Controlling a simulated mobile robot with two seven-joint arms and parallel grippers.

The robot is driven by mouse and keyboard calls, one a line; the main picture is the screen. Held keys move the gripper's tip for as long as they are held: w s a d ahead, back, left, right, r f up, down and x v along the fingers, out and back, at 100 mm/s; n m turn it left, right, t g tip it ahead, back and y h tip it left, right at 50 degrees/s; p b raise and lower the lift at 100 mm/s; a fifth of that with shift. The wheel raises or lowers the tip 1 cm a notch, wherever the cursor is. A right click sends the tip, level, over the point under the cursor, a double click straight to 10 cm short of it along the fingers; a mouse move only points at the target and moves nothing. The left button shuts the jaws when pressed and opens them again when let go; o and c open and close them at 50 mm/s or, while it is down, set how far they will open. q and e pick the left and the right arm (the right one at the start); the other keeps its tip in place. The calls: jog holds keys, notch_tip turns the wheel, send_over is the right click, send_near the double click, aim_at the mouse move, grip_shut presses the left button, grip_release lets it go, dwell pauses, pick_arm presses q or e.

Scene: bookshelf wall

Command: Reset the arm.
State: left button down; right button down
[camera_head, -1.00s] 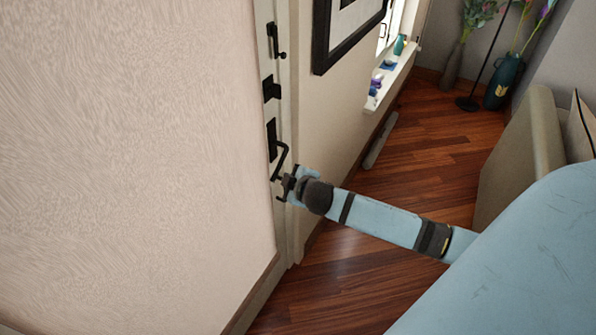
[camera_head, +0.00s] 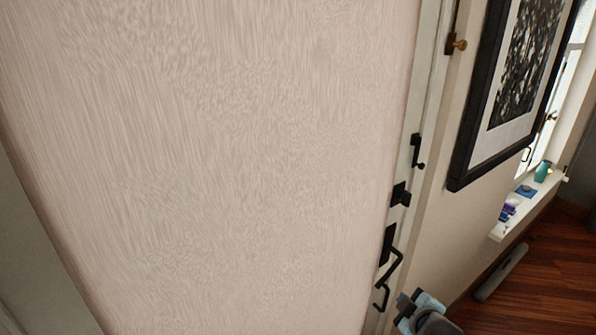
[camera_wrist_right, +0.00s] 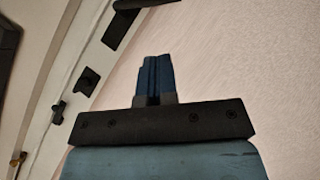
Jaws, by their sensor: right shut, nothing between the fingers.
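My right gripper (camera_head: 403,301) is at the bottom of the head view, beside the black door handle (camera_head: 391,268). In the right wrist view its two dark blue fingers (camera_wrist_right: 153,62) are shut together with nothing between them. The handle sits on the edge of a pale, textured door (camera_head: 230,160), which fills most of the head view. In the wrist view the fingers point along the door face (camera_wrist_right: 245,65), and a black fitting (camera_wrist_right: 122,22) lies up and left of them. I cannot tell whether the gripper touches the handle. My left gripper is not in view.
Black latches (camera_head: 400,194) sit above the handle. A framed picture (camera_head: 515,85) hangs on the wall right of the door. A window sill (camera_head: 515,220) with small items is farther right. Wooden floor (camera_head: 550,265) shows at lower right.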

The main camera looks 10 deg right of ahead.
jog(key=s+a+f+m+y, duration=0.2)
jog(key=s+a+f+m, duration=0.1)
jog(key=s+a+f, duration=0.3)
jog(key=s+a+f+m+g+y+p, duration=0.1)
jog(key=s+a+f+m+y, duration=0.1)
jog(key=s+a+f, duration=0.5)
jog(key=s+a+y, duration=0.1)
jog(key=s+a, duration=0.1)
jog(key=s, duration=0.4)
jog(key=shift+a+m, duration=0.4)
jog(key=shift+f, duration=0.1)
